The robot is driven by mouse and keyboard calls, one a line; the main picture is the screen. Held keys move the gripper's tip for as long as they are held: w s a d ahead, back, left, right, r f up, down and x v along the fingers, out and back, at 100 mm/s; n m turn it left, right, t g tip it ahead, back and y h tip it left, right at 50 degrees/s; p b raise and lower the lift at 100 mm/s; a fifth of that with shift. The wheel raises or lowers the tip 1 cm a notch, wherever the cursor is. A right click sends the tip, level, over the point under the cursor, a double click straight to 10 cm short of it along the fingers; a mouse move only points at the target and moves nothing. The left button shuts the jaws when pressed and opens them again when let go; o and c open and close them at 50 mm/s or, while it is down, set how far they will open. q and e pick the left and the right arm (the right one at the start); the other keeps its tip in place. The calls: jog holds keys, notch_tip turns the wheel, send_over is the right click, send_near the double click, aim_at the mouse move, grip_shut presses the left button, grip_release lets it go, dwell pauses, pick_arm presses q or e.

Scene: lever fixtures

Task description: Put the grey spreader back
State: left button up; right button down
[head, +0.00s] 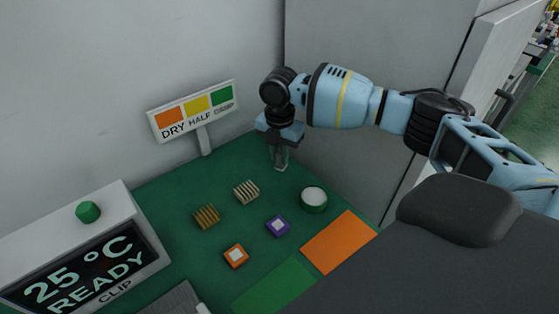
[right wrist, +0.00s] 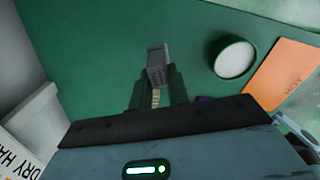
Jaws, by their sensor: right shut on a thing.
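My right gripper (head: 280,158) is over the far right part of the green table, close to the grey wall. It points down, and its jaws are shut on the grey spreader (right wrist: 157,60). In the right wrist view the spreader sticks out past the two dark fingertips (right wrist: 158,85), over bare green surface. I cannot tell whether its lower end touches the table. In the head view the spreader is hard to tell apart from the fingers. My left gripper is not in view.
A green-rimmed white pot (head: 314,199) stands right of the gripper. A DRY/HALF sign (head: 195,110) is left. Two ribbed pieces (head: 207,216) (head: 246,192), orange (head: 236,256) and purple (head: 277,226) blocks, orange (head: 339,241) and green (head: 273,287) mats, and a display box (head: 85,260) are nearer.

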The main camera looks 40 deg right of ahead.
aim_at(280, 161)
jog(key=shift+w+d, duration=0.1)
jog(key=shift+w, duration=0.1)
jog(key=shift+w+d+f, duration=0.15)
jog(key=shift+f, duration=1.6)
jog(key=shift+f, duration=0.15)
jog(key=c, duration=1.3)
grip_release()
jog(key=shift+c, duration=0.2)
notch_tip(280, 161, up, 12)
jog(key=shift+r+p, duration=0.2)
jog(key=shift+p, duration=0.1)
